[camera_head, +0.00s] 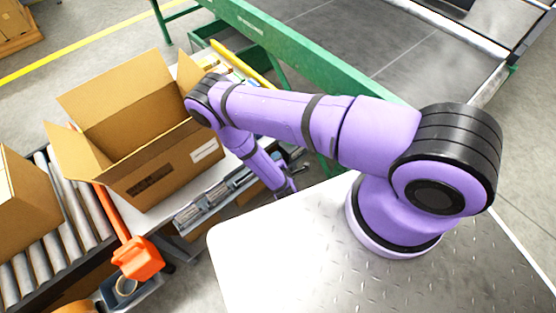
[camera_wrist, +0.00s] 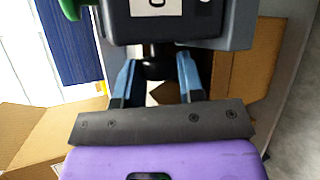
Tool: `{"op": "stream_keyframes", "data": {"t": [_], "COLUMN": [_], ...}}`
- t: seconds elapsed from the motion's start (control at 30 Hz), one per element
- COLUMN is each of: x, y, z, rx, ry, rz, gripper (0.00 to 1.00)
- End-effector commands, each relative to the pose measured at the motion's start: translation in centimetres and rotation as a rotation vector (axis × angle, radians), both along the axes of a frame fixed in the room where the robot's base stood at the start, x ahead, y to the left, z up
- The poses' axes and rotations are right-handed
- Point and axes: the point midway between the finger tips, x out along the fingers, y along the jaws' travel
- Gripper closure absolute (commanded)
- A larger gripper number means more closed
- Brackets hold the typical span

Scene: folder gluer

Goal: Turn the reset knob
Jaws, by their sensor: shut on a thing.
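In the wrist view, the black reset knob (camera_wrist: 153,71) sits just under a dark control box (camera_wrist: 165,28) with a white label. My gripper (camera_wrist: 155,80) has its two blue fingers on either side of the knob and is shut on it. The label shows a dark mark like a 0, partly cut off by the frame's top edge. In the head view, my gripper (camera_head: 288,191) is small and low beside the worktable, and the knob cannot be made out there.
An open cardboard box (camera_head: 150,165) stands on the table left of my arm. An orange-handled part (camera_head: 137,258) and a roller conveyor (camera_head: 60,205) lie further left. A green beam (camera_head: 290,50) runs behind my arm. Cardboard (camera_wrist: 250,70) also shows in the wrist view.

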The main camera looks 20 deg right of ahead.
Motion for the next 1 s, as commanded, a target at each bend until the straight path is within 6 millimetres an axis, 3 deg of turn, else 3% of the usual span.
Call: {"op": "stream_keyframes", "data": {"t": [0.03, 0.07, 0.13, 0.57, 1.0], "x": [0.1, 0.1, 0.1, -0.9, -7.8], "y": [0.1, 0.1, 0.1, 0.3, 2.0], "z": [0.2, 0.2, 0.2, 0.4, 3.2], "rx": [-0.001, -0.001, -0.001, 0.000, 0.000], "ry": [-0.006, -0.006, -0.006, -0.002, -0.002], "rz": [0.002, 0.002, 0.002, 0.001, 0.003], "gripper": [0.88, 0.58, 0.42, 0.41, 0.41]}}
